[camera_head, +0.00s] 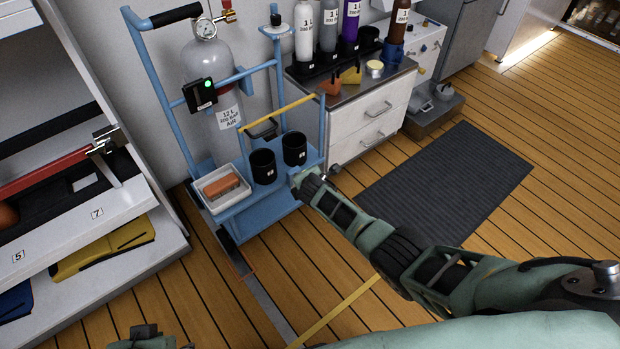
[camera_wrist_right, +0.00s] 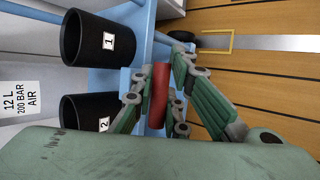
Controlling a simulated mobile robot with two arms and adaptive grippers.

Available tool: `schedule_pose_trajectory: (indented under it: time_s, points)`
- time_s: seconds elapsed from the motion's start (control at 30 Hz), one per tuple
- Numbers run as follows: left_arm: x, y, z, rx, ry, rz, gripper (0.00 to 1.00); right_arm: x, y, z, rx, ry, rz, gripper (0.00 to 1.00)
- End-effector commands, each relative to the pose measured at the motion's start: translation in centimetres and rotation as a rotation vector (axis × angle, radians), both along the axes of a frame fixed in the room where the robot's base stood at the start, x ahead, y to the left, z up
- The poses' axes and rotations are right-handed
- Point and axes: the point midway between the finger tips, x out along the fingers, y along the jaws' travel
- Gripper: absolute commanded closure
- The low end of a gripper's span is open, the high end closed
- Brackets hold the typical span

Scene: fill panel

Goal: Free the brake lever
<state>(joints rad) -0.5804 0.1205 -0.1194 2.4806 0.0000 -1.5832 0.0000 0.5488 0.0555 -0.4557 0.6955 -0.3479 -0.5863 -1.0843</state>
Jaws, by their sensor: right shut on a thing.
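The brake lever, a short red bar (camera_wrist_right: 158,97), shows in the right wrist view between the fingers of my right gripper (camera_wrist_right: 162,72), which is shut on it. In the head view, this gripper (camera_head: 306,183) is at the front right corner of the blue trolley (camera_head: 262,208), and the lever is hidden there. The trolley carries a grey cylinder (camera_head: 208,65) with a gauge and a green-lit box (camera_head: 200,94). Part of my left arm or gripper (camera_head: 148,337) shows at the bottom left edge; its fingers cannot be made out.
Two black cups (camera_head: 263,166) and a white tray with an orange-brown block (camera_head: 222,188) sit on the trolley. A bottle-topped cabinet (camera_head: 365,115) stands behind, a shelf rack (camera_head: 130,200) at left. A dark mat (camera_head: 450,185) lies right; the wooden floor in front is mostly clear.

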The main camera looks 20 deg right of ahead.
Motion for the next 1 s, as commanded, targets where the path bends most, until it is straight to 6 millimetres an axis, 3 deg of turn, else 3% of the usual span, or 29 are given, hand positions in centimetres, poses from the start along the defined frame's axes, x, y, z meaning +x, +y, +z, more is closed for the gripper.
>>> schedule_pose_trajectory:
  time_s: [0.03, 0.53, 1.0]
  points:
    - [0.0, 0.0, 0.4, 0.0, 0.0, 0.0, 0.6, -0.4, 0.8, -0.2, -0.001, 0.02, 0.012, 1.0]
    - [0.1, 0.0, 1.4, -0.001, -0.004, 0.0, 0.6, -0.2, 0.9, 0.2, -0.03, 0.1, 0.012, 1.0]
    - [0.3, 0.0, 0.1, 0.001, 0.009, -0.001, 0.6, -0.1, 0.9, 0.3, -0.033, 0.109, 0.011, 1.0]
